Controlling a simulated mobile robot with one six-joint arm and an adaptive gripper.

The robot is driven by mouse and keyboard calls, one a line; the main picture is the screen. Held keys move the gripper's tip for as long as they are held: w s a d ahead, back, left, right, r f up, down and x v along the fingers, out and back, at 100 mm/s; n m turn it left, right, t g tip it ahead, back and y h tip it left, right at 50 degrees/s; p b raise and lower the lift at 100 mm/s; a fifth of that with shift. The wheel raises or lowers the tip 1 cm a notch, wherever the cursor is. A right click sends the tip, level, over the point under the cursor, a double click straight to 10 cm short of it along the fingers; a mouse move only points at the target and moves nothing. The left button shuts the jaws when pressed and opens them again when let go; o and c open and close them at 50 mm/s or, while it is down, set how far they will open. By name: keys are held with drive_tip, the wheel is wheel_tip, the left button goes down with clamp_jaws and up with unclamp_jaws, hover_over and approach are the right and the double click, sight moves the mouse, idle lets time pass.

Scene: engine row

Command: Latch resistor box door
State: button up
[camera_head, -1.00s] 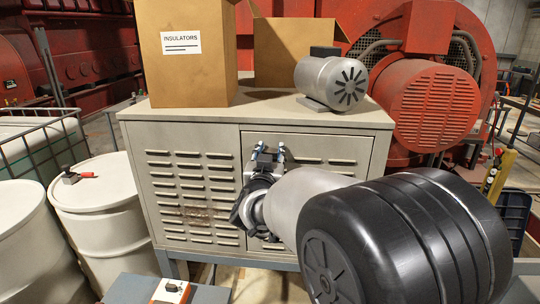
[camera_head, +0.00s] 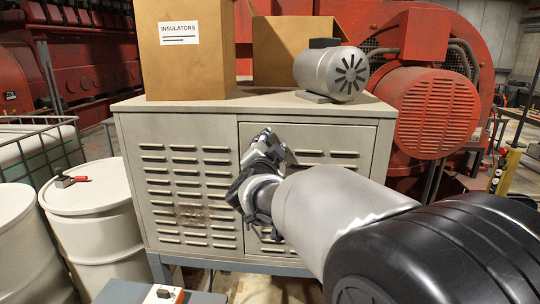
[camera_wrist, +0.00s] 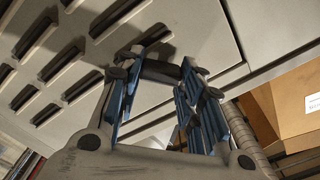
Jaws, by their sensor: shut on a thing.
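The resistor box is a beige louvred cabinet (camera_head: 190,125) in the middle of the head view. Its door (camera_head: 345,142) is the right front panel and looks flush with the frame. My gripper (camera_head: 271,146) is at the door's upper left, near the seam, and is tilted. In the wrist view my gripper (camera_wrist: 158,82) has its blue-padded fingers on either side of a dark latch handle (camera_wrist: 160,71) and is shut on it. The handle stands out from the beige panel. My gripper and arm hide the handle and the door's lower part in the head view.
On the box top are an INSULATORS carton (camera_head: 188,55), an open carton (camera_head: 290,45) and a grey motor (camera_head: 330,72). White drums (camera_head: 95,215) stand at the left. A red machine (camera_head: 435,110) is behind at the right. A grey surface (camera_head: 135,292) lies low in front.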

drive_tip(key=shift+f+m+b, duration=0.2)
drive_tip(key=shift+m+b, duration=2.6)
drive_tip(key=shift+m, duration=1.4)
drive_tip(key=o, duration=1.1)
drive_tip(key=shift+c, duration=0.2)
drive_tip(key=shift+s, duration=0.1)
drive_tip(key=s, duration=1.2)
drive_tip(key=shift+a, duration=0.15)
